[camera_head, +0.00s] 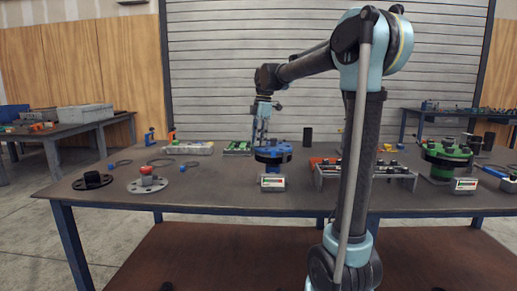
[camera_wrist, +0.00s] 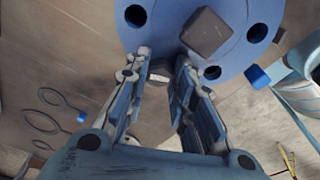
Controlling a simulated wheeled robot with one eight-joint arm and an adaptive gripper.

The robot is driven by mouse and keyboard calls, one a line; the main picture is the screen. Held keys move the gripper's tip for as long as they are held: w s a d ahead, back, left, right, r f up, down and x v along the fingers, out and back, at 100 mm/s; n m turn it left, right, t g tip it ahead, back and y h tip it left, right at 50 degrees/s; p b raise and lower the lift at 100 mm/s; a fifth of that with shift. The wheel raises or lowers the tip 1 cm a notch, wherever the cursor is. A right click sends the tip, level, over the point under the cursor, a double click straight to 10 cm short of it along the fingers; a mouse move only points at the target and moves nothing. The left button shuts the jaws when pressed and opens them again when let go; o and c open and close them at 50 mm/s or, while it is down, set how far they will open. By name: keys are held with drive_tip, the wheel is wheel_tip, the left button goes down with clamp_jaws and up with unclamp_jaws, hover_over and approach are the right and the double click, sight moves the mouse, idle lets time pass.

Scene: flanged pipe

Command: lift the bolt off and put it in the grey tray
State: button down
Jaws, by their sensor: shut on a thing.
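The blue flange (camera_head: 272,152) stands on the workbench near the middle in the head view. In the wrist view its blue disc (camera_wrist: 235,50) fills the top, with dark round holes and a dark square block (camera_wrist: 205,35) in front of it. My gripper (camera_head: 262,128) points down just above the flange's left part. In the wrist view its fingers (camera_wrist: 164,62) are nearly together, shut on the bolt, which is mostly hidden between the tips. I cannot tell whether the bolt is clear of the flange. A light grey tray (camera_head: 200,150) with small coloured things lies behind and left of the flange.
A grey display box (camera_head: 272,183) stands in front of the flange. A rack with dark knobs (camera_head: 368,173) and a green flange (camera_head: 446,152) stand to the right. A red-topped disc (camera_head: 147,182) and black disc (camera_head: 92,181) lie left. The bench between is mostly clear.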

wheel_tip(320, 180, up, 10)
idle(0.7)
drive_tip(key=shift+r, duration=0.1)
drive_tip(key=shift+r, duration=2.4)
